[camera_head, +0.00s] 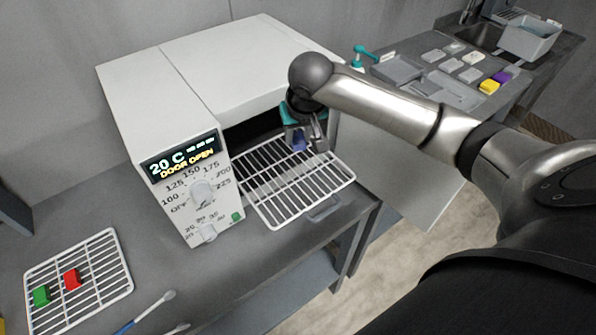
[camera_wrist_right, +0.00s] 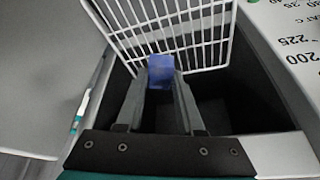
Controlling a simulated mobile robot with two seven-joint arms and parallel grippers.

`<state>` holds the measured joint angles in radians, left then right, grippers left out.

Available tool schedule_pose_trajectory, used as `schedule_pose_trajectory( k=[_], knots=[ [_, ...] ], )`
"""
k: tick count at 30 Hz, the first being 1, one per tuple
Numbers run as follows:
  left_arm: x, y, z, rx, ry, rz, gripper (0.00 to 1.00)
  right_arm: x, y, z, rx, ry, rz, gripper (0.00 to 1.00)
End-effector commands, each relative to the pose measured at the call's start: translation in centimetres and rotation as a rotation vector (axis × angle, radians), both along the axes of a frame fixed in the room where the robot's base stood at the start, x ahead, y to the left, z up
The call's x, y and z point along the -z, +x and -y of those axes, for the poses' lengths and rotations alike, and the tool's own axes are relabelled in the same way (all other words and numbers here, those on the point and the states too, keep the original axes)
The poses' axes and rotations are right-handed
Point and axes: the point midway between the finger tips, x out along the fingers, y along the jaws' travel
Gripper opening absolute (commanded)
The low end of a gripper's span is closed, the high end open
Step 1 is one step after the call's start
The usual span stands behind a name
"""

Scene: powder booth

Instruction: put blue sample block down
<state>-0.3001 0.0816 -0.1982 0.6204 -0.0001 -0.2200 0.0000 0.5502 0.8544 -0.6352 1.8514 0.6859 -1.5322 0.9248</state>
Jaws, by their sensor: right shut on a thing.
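My right gripper (camera_head: 307,139) is shut on the blue sample block (camera_head: 299,142), at the mouth of the oven. In the right wrist view the block (camera_wrist_right: 161,70) sits between the tips of my right gripper (camera_wrist_right: 160,82). The white wire rack (camera_head: 268,204) of the oven sticks out in front, and its bars (camera_wrist_right: 203,40) show behind the block in the wrist view. I cannot tell whether the block touches the rack. My left gripper is not in view.
The white oven (camera_head: 150,99) has its door open; its display (camera_head: 181,156) reads 20 C, DOOR OPEN. A cooling rack (camera_head: 105,264) at left holds a green block (camera_head: 41,295) and a red block (camera_head: 72,279). At the back right are a yellow block (camera_head: 489,86) and a purple one (camera_head: 502,77).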

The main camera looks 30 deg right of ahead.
Motion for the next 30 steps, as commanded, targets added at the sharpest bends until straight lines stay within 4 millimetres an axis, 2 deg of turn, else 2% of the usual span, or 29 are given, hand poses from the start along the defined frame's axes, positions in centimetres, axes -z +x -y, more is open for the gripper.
schedule_pose_trajectory(
  k=[1,3,9,14,21,30],
  knots=[
    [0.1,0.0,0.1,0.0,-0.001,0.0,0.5,1.6,-0.2,0.0,0.0,-0.001,-0.005,0.0],
    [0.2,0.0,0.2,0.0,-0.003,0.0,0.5,3.5,-0.1,0.0,0.0,0.0,-0.004,0.0],
    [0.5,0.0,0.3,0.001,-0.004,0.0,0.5,7.2,-0.1,0.0,0.0,0.0,-0.001,0.0],
    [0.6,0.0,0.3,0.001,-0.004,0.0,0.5,8.4,0.0,-0.1,0.0,0.001,0.0,0.0],
    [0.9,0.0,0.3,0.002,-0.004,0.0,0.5,11.9,0.0,0.0,0.0,0.0,-0.001,0.0],
    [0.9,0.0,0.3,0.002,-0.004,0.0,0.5,12.3,0.0,-0.1,-0.001,0.001,0.002,0.0]
  ],
)
